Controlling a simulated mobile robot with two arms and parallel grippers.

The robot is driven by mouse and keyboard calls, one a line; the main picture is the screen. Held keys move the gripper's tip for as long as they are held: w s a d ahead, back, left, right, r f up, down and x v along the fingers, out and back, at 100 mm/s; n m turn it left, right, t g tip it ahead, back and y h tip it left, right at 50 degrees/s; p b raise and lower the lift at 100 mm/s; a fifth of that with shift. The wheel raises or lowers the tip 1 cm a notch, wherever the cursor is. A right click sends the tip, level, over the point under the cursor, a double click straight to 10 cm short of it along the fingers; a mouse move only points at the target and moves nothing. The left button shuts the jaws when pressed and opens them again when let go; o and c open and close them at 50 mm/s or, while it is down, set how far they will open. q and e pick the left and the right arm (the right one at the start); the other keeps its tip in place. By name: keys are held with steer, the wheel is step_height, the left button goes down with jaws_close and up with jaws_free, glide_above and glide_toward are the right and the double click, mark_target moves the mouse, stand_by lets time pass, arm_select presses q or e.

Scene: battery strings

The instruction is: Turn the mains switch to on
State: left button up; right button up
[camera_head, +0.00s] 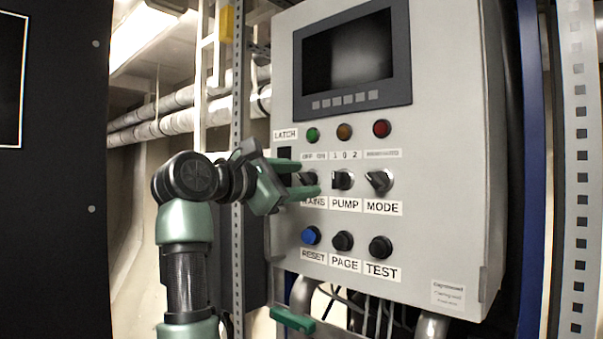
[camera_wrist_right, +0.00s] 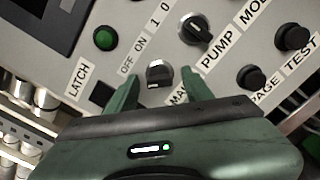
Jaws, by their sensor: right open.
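The MAINS switch (camera_head: 308,179) is a dark rotary knob on the grey control panel, below an OFF/ON label and partly hidden by my gripper in the head view. In the right wrist view the knob (camera_wrist_right: 158,75) shows between the fingertips. I cannot tell for certain which label it points to. My right gripper (camera_head: 317,178) is open at the panel face, with one finger above and one below the knob. In the wrist view its fingertips (camera_wrist_right: 157,84) are apart on both sides, with a visible gap to the knob. My left gripper is not identifiable.
The PUMP (camera_head: 343,180) and MODE (camera_head: 379,181) knobs are close by on the right. The RESET (camera_head: 311,235), PAGE (camera_head: 343,241) and TEST (camera_head: 380,248) buttons are below. A green lamp (camera_head: 313,135) is above. A green piece (camera_head: 292,320) shows under the panel.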

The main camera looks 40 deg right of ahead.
steer(key=shift+d, duration=0.25)
jaws_close()
arm_select(q)
steer(key=shift+d, duration=0.6)
